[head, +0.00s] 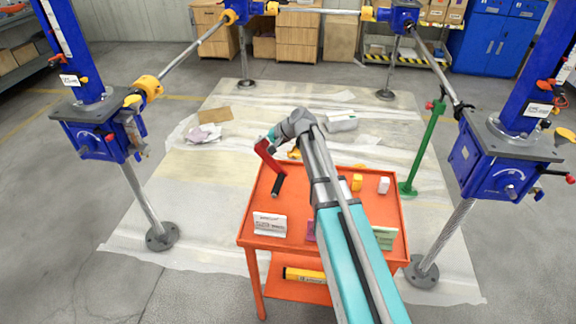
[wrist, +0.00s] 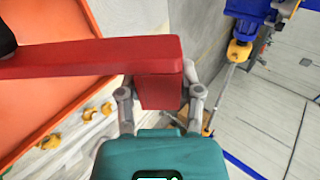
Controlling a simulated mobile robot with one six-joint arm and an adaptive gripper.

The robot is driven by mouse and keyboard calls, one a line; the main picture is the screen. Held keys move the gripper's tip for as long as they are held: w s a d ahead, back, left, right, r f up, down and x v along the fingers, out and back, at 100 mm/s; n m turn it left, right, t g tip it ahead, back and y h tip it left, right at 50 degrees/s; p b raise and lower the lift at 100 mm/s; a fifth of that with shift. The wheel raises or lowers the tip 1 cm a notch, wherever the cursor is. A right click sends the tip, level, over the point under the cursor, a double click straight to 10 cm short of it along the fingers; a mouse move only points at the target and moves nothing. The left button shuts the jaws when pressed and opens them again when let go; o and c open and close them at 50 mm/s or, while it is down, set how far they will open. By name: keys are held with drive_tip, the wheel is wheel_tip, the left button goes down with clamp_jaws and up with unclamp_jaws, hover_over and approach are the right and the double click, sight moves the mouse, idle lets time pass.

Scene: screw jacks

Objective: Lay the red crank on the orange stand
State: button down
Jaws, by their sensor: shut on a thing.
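The red crank (head: 266,157) has a flat red arm and a black handle (head: 278,185). My gripper (head: 268,143) is shut on its hub end at the far left of the orange stand. In the wrist view, my gripper (wrist: 160,95) has one finger on each side of the red crank (wrist: 80,58). The arm points left, with the dark handle partly cut off at the picture's edge. The orange stand (head: 262,205) is a cart with a rimmed top. The stand (wrist: 50,95) also shows below the crank at left; the hub appears outside its rim. The exact gap is unclear.
Blue jacks (head: 95,135) flank the area. The stand's left-middle top is clear.

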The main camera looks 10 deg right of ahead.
wheel_tip(320, 180, down, 6)
drive_tip(key=s+d+n+g+h, duration=0.1)
drive_tip(key=d+g+h, duration=0.15)
drive_tip(key=h, duration=0.25)
drive_tip(key=g+h+b, duration=0.1)
drive_tip(key=g+h, duration=0.1)
drive_tip(key=h, duration=0.2)
hover_over(287, 186)
drive_tip(key=shift+w+f+t, duration=0.25)
drive_tip(key=shift+f, duration=0.45)
drive_tip(key=shift+f, duration=0.15)
wheel_tip(287, 186, down, 8)
drive_tip(key=b, duration=0.8)
drive_tip(key=shift+r, duration=0.2)
drive_tip(key=shift+f+b, duration=0.4)
drive_tip(key=shift+b, duration=0.05)
drive_tip(key=shift+s+f+b, duration=0.15)
drive_tip(key=shift+s+b, duration=0.05)
drive_tip(key=shift+b, duration=0.1)
